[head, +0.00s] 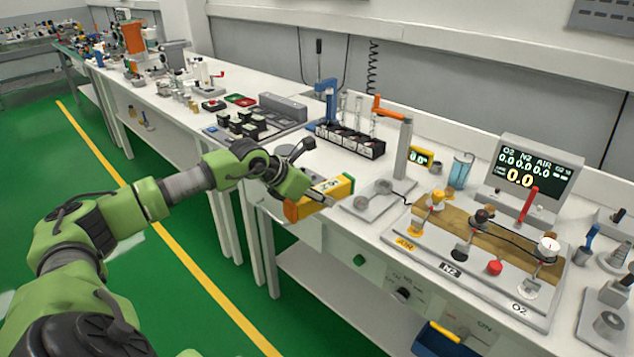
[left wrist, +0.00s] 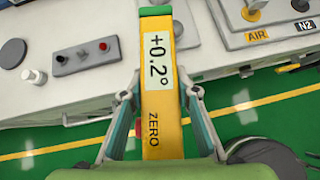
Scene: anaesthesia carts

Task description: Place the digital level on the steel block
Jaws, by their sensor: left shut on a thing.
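The digital level (head: 340,187) is a yellow bar with an orange-brown end in the head view. In the left wrist view the level (left wrist: 161,110) shows "+0.2°" and "ZERO" on its face and has a green end. My left gripper (head: 312,198) is shut on it; the two fingers (left wrist: 160,95) press on its sides. It is held above the bench's front edge. I cannot tell for sure which grey piece is the steel block; a long grey block (head: 283,107) lies at the back of the bench. My right gripper is not in view.
A grey stand with an orange arm (head: 392,140) is beside the level, on a plate with round discs (head: 372,207). Right of it is the gas panel (head: 480,265) with AIR, N2 and O2 labels. A rack with tubes (head: 350,142) stands behind. Green floor lies in front.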

